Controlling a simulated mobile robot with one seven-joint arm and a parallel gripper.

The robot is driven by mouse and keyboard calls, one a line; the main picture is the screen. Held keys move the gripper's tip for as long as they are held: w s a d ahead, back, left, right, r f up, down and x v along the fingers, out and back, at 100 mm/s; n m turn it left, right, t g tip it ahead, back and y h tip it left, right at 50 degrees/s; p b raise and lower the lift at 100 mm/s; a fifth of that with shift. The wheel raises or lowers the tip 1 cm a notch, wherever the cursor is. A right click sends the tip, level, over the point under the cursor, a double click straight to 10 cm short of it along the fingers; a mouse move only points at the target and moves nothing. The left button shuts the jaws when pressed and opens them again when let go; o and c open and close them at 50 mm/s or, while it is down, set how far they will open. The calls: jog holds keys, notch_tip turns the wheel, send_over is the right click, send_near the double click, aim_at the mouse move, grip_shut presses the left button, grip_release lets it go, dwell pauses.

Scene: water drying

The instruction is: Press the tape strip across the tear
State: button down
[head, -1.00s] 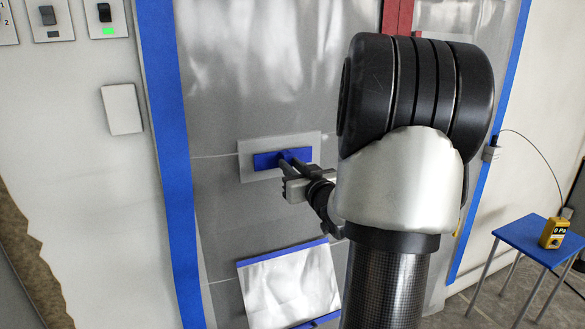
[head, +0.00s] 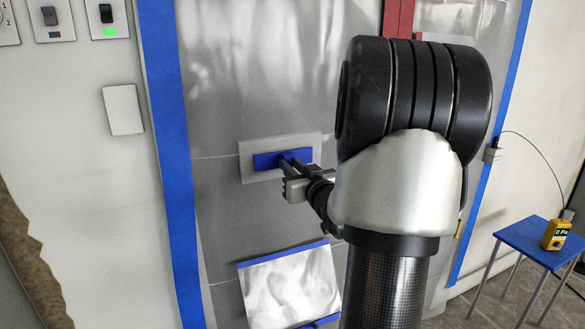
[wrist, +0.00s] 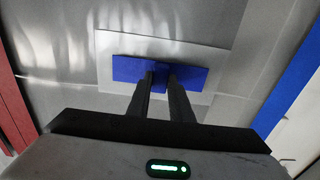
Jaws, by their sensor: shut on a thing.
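A blue tape strip (head: 268,160) lies flat on a pale rectangular patch (head: 247,170) on the grey plastic sheet. The strip (wrist: 127,67) and the patch (wrist: 112,43) also show in the wrist view. My gripper (head: 287,157) is shut, with its fingertips at the middle of the strip. In the wrist view, my gripper (wrist: 165,72) has both fingers close together on the strip's lower part. The tear itself cannot be made out; the strip and patch cover that spot. Thin horizontal lines run across the sheet beside the patch.
The plastic sheet (head: 235,90) is edged by blue tape (head: 165,130) and a red strip (head: 398,18). A white panel (head: 290,288) with blue edges sits below the patch. A blue stool (head: 535,238) holds a yellow meter (head: 555,235) reading 0 Pa. Switches are at upper left.

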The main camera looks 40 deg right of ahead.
jog(key=shift+w+d, duration=0.1)
jog(key=shift+w, duration=0.4)
dwell(0.3)
jog(key=c, duration=1.5)
grip_release()
jog(key=shift+s, duration=0.1)
jog(key=shift+b+v, duration=1.55)
jog(key=shift+v, duration=7.1)
